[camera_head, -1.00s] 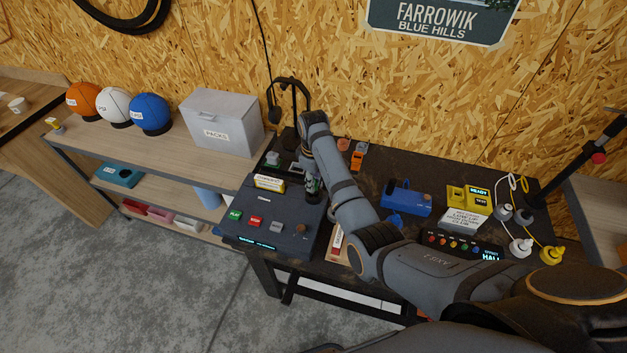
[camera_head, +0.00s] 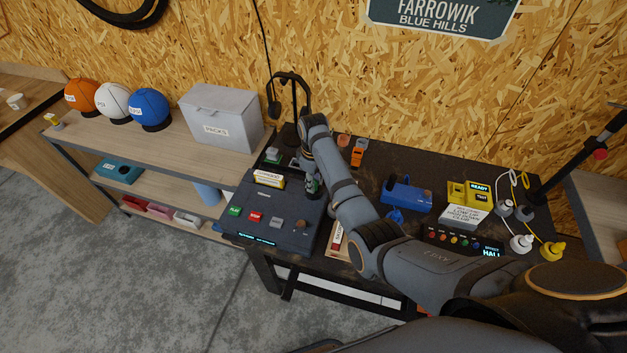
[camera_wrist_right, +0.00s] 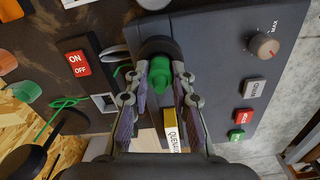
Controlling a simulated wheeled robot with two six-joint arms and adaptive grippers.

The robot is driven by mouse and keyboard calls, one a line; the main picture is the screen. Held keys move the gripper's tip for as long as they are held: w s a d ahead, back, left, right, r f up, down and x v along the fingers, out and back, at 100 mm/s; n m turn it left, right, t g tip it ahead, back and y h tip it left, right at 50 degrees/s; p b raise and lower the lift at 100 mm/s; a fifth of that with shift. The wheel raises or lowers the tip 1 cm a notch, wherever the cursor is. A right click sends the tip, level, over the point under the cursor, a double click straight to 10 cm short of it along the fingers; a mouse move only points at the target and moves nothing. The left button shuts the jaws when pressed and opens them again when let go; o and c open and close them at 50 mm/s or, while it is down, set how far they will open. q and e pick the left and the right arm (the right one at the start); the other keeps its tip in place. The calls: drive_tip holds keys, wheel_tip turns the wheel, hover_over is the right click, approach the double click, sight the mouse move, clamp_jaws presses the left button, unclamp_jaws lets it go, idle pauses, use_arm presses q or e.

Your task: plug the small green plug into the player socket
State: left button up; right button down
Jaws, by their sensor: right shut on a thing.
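My right gripper (camera_wrist_right: 160,84) is shut on a small green plug (camera_wrist_right: 159,70), which stands between the fingertips in the right wrist view. A dark round part lies just beyond the plug, over the player; I cannot tell whether the plug is in a socket. The dark grey player (camera_wrist_right: 222,45) has a knob and several buttons, and in the head view the player (camera_head: 265,207) lies at the bench's left end. There, my right gripper (camera_head: 312,184) is over its right side, and my arm hides part of it. My left gripper is not in view.
An ON/OFF switch (camera_wrist_right: 78,63) and a loose green cable (camera_wrist_right: 62,104) are beside the player. A black stand (camera_head: 293,88) rises behind. A blue device (camera_head: 405,196) stands further right.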

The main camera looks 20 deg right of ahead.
drive_tip(key=c, duration=1.1)
unclamp_jaws()
drive_tip(key=shift+f, duration=0.1)
drive_tip(key=shift+o, duration=0.2)
wheel_tip(320, 180, up, 8)
drive_tip(key=shift+f, duration=0.2)
